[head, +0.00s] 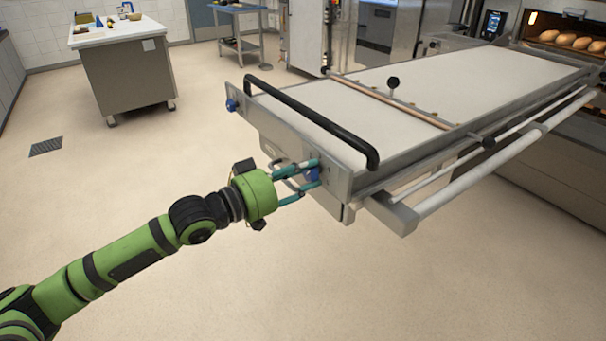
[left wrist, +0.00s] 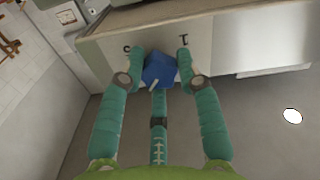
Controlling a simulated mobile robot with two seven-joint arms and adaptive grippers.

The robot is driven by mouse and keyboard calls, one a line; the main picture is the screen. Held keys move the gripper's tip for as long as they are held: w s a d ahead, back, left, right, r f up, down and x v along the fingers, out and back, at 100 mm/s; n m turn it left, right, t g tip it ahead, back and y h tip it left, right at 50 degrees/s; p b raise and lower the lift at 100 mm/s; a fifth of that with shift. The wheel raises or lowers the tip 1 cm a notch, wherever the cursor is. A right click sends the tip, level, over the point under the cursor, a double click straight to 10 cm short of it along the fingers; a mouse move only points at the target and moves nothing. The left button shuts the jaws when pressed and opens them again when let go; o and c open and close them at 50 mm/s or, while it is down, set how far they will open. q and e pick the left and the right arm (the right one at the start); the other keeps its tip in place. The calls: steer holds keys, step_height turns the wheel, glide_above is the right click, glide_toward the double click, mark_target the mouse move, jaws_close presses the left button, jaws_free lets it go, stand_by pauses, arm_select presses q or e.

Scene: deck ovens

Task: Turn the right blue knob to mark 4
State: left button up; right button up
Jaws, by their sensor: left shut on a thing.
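The right blue knob (head: 313,175) sits on the end panel of the long loader, near its right corner. My left gripper (head: 316,173) reaches it from the left with its teal fingers around it. In the left wrist view the knob (left wrist: 160,69) is between the fingertips, and the gripper is shut on it. A white pointer line on the knob points down and slightly left in that view. A mark like a 1 shows right of the knob and a partly unclear mark shows left. Other marks are hidden or unreadable. My right gripper is in neither view.
The left blue knob (head: 231,105) is at the panel's far left end. A black handle bar (head: 318,120) runs above the panel. A metal rail (head: 480,172) extends along the loader's right side. A worktable (head: 125,80) stands behind.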

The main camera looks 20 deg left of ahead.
arm_select(q)
steer(key=shift+r+m+p, duration=0.15)
steer(key=shift+m+p, duration=0.25)
steer(key=shift+m, duration=1.6)
steer(key=o, duration=1.2)
steer(key=shift+c, duration=0.2)
